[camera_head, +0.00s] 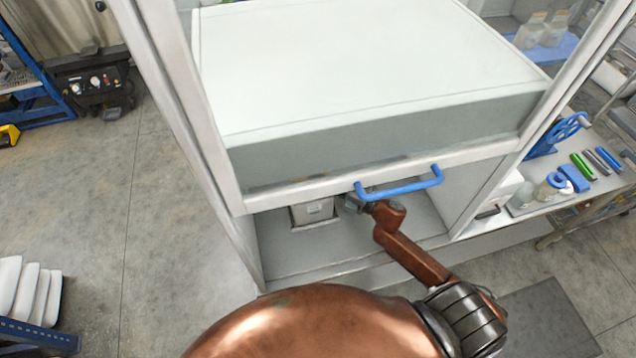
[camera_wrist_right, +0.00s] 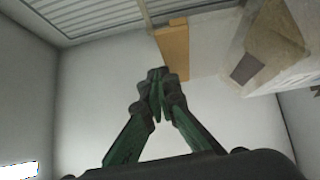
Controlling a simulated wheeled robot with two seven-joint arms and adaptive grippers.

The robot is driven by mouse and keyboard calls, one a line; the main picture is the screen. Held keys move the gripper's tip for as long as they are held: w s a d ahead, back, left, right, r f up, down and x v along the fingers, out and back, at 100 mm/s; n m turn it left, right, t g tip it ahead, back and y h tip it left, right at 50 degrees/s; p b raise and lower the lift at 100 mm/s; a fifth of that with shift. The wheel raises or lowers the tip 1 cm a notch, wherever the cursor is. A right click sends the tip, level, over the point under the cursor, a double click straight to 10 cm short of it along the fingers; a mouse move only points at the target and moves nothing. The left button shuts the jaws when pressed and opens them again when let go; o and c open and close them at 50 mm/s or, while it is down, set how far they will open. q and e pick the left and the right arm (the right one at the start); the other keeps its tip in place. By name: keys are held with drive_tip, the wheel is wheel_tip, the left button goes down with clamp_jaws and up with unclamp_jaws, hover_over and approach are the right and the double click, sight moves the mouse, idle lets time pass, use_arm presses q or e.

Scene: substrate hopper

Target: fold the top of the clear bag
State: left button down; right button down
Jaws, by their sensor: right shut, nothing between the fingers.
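My right gripper (camera_head: 352,202) reaches under the raised front of a white cabinet. In the right wrist view its fingers (camera_wrist_right: 157,78) are closed together and empty. A crumpled, translucent tan-grey thing with a dark patch (camera_wrist_right: 262,45) hangs at the upper right of that view, apart from the fingertips; it may be the clear bag, but I cannot tell for sure. No clear bag can be made out in the head view, where the cabinet front hides much of the inside. My left gripper is not in view.
The cabinet's sash has a blue handle (camera_head: 400,189) just above my right gripper. A small grey box (camera_head: 313,212) stands inside, left of the gripper. An orange-tan strip (camera_wrist_right: 173,50) is behind the fingertips. A side bench (camera_head: 540,204) holds blue and green tools.

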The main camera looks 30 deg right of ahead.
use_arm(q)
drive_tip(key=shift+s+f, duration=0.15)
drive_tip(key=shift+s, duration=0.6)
use_arm(e)
drive_tip(key=shift+w, duration=0.2)
